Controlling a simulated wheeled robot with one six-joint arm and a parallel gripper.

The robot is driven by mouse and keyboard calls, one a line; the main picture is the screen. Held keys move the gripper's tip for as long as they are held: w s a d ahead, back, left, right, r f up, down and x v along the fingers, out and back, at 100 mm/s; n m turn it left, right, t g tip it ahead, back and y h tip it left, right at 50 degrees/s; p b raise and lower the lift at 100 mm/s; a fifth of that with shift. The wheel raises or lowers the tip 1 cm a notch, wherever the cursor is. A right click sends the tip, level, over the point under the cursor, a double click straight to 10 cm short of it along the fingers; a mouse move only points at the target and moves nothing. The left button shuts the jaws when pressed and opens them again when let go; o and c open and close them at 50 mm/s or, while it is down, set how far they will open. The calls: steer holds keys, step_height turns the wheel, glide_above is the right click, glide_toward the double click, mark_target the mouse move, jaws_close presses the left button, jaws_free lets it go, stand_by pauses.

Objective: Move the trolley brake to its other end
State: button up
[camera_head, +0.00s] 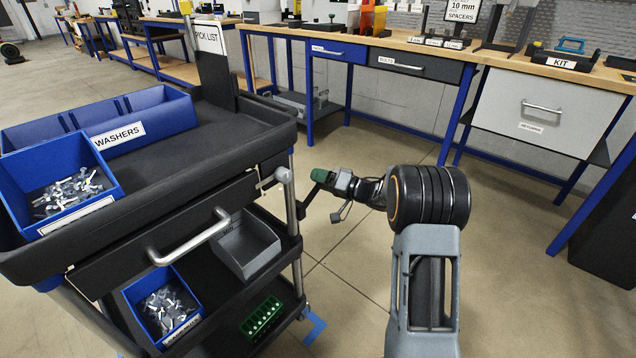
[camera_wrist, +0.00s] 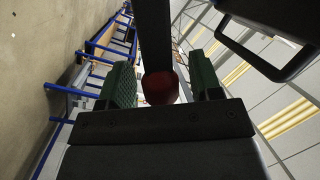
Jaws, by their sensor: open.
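The trolley (camera_head: 210,165) stands at the left in the head view. In the wrist view a dark bar with a dull red rounded end (camera_wrist: 160,88) lies between my green fingers; it looks like the brake lever. My gripper (camera_head: 326,178) is beside the trolley's right corner post, its fingers apart. In the wrist view my gripper (camera_wrist: 160,80) has one finger on each side of the red end, with gaps visible. I cannot tell whether either finger touches it. In the head view a short dark piece shows by the fingertips; the red end is hidden there.
The trolley carries a blue washers bin (camera_head: 155,110), a blue bin of bolts (camera_head: 62,185) and a drawer with a grey handle (camera_head: 190,238). Workbenches (camera_head: 440,45) line the back wall; the floor between is clear.

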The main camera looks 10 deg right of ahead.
steer(key=shift+w+a, duration=0.4)
steer(key=shift+a, duration=0.15)
